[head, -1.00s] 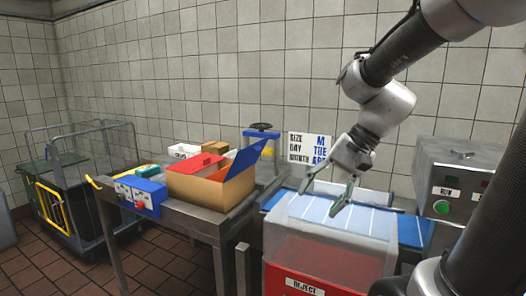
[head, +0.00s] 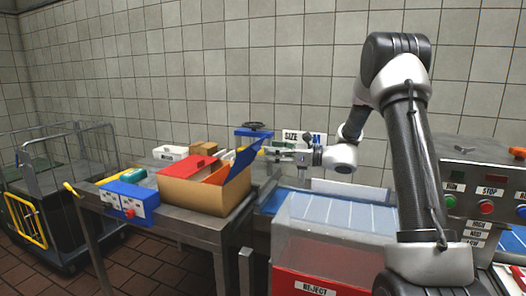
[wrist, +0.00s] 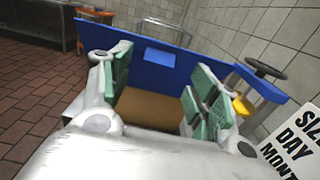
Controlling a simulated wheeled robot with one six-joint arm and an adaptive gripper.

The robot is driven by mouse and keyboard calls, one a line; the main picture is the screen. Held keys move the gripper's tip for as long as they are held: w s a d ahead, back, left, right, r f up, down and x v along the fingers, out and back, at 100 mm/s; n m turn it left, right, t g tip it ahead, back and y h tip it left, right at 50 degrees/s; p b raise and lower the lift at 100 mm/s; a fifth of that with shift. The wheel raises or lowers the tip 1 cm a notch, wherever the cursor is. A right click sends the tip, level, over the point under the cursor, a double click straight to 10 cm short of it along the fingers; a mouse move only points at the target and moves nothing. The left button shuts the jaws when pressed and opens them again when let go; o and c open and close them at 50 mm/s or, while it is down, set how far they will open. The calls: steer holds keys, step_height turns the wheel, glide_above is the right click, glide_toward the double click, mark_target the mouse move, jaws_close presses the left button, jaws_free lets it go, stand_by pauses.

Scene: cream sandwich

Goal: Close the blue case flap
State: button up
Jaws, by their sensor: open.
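The brown cardboard case (head: 195,196) stands on the metal table in the head view. Its red flap (head: 190,166) lies low over the left part, and an orange flap (head: 217,173) shows inside. The blue flap (head: 243,160) stands up at the right side, slanting outward. My gripper (head: 277,154) is level, just right of the blue flap, pointing left at it. In the wrist view, my open gripper (wrist: 163,82) has green pads, with the blue flap (wrist: 170,60) spread ahead and brown cardboard (wrist: 150,108) between the fingers. Contact with the flap cannot be told.
A blue stand with a black handwheel (head: 254,127) and a sign (head: 296,137) are close behind my gripper. A clear-topped reject bin (head: 325,235) and conveyor are below it. A blue switch box (head: 128,197) sits left of the case. A wire cart (head: 45,200) stands far left.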

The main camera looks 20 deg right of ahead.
mark_target(258, 149)
steer(key=shift+x, duration=2.2)
jaws_close()
steer(key=shift+a+r, duration=0.1)
